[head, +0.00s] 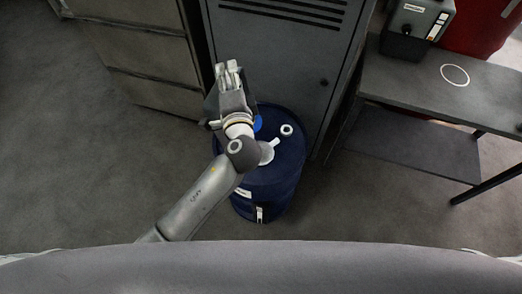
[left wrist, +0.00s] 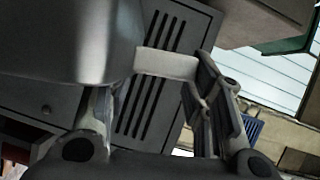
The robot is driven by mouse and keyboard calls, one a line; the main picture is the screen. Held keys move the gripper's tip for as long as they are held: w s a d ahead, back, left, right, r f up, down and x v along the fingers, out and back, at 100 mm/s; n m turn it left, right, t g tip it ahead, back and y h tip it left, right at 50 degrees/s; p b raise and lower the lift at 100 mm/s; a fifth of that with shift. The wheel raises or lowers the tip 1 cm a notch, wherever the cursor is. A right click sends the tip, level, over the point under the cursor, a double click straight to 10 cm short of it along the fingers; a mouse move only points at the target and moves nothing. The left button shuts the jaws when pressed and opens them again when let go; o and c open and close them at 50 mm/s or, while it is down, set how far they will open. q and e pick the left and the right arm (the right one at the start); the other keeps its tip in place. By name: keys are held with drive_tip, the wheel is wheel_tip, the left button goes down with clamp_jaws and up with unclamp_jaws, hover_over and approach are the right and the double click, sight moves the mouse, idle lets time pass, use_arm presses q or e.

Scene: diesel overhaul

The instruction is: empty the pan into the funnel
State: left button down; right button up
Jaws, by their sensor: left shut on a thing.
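My left gripper (head: 229,70) is above the blue drum (head: 275,190) in the head view, with its arm coming in from the lower left. It is shut on a pale grey tab, the handle of the pan. In the left wrist view the pan (left wrist: 65,40) is a large smooth grey body at the upper left, its handle (left wrist: 166,64) between the fingers. In the head view the gripper mostly hides the pan, and its tilt cannot be told. A blue piece (head: 257,123), perhaps the funnel, shows on the drum's top beside the gripper, partly hidden. My right gripper is out of view.
A white ring-like cap (head: 287,130) is on the drum's top. A grey cabinet (head: 285,60) stands behind it, drawers (head: 140,50) to the left. A bench (head: 430,95) with a grey device (head: 415,25) stands at right. The floor at left is clear.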

use_arm(q)
drive_tip(key=w+a+f+n+g+h+p, duration=0.2)
drive_tip(key=w+a+f+n, duration=0.15)
drive_tip(key=a+f, duration=0.4)
drive_tip(key=w+a+f+n+g+h+p, duration=0.2)
drive_tip(key=a+f+n, duration=0.2)
drive_tip(key=a, duration=0.6)
wheel_tip(320, 180, down, 12)
drive_tip(key=w+a+n+g+h+b, duration=0.1)
drive_tip(key=a+n+h+b, duration=0.1)
drive_tip(key=b, duration=0.9)
drive_tip(key=shift+a+n+h, duration=0.25)
drive_tip(key=shift+n+h, duration=0.3)
drive_tip(key=shift+h, duration=0.15)
drive_tip(key=shift+r, duration=0.1)
drive_tip(key=w+a+r+b, duration=0.2)
drive_tip(key=a+b, duration=0.6)
drive_tip(key=b, duration=0.3)
drive_tip(key=shift+w+a, duration=0.3)
drive_tip(key=shift+w, duration=0.05)
